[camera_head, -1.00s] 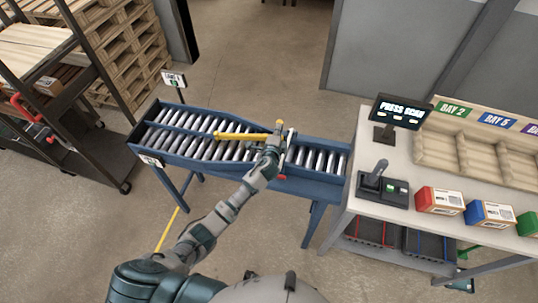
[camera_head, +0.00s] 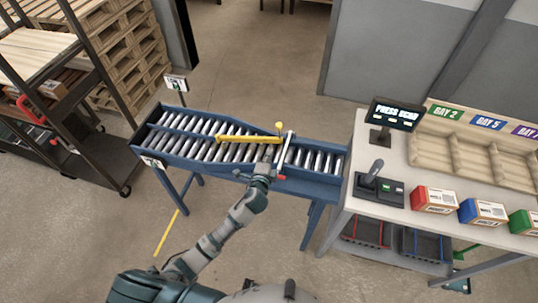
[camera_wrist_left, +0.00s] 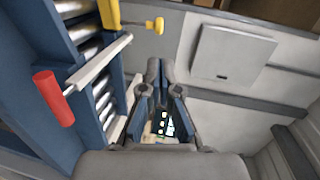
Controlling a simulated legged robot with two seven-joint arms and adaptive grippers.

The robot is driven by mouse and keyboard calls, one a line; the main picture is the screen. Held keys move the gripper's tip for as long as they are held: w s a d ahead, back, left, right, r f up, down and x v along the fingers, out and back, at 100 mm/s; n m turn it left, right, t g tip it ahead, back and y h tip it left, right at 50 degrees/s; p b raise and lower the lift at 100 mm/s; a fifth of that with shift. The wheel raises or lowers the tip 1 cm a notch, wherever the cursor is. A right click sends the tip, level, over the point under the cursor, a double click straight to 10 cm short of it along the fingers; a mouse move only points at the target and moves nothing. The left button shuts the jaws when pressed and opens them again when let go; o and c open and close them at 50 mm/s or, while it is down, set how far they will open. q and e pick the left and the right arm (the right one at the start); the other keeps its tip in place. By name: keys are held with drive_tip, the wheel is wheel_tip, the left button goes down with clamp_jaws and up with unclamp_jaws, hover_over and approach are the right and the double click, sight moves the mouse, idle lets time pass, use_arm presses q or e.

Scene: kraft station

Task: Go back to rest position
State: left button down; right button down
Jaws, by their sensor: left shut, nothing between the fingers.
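My left gripper (camera_head: 266,158) is at the front edge of the blue roller conveyor (camera_head: 165,158), just left of a grey bar (camera_head: 287,150) with a red end. In the left wrist view, the gripper's fingertips (camera_wrist_left: 160,72) meet with nothing between them. That view also shows the red handle (camera_wrist_left: 52,98) and grey bar (camera_wrist_left: 98,62) to the left of the fingers, apart from them. A yellow arm (camera_head: 245,139) lies across the rollers beyond the gripper. My right gripper is not in view.
On the right is a bench (camera_head: 375,211) with a screen (camera_head: 396,114), a scanner stand (camera_head: 372,177) and red, blue and green boxes. A dark rack (camera_head: 75,135) and pallets (camera_head: 115,45) stand at the left. Floor is open before the conveyor.

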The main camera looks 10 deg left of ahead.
use_arm(q)
drive_tip(key=s+a+f+n+g+y, duration=0.1)
drive_tip(key=s+a+f+n+g, duration=0.15)
drive_tip(key=s+f+n, duration=0.4)
drive_tip(key=s+a+f+n+g, duration=0.2)
drive_tip(key=s+f+n+g, duration=0.15)
drive_tip(key=s, duration=0.65)
drive_tip(key=s+f+n+g+h, duration=0.2)
drive_tip(key=s+n+g, duration=0.4)
drive_tip(key=s, duration=1.3)
wheel_tip(320, 180, down, 24)
drive_tip(key=f+m+g, duration=0.1)
drive_tip(key=g, duration=0.1)
drive_tip(key=s+a+f, duration=0.2)
drive_tip(key=s+f, duration=0.7)
drive_tip(key=s+a+f+g, duration=0.1)
drive_tip(key=s+a+f, duration=0.1)
drive_tip(key=s+f, duration=0.6)
drive_tip(key=shift+s+f+m, duration=0.3)
drive_tip(key=shift+s+f, duration=0.05)
drive_tip(key=shift+s, duration=0.75)
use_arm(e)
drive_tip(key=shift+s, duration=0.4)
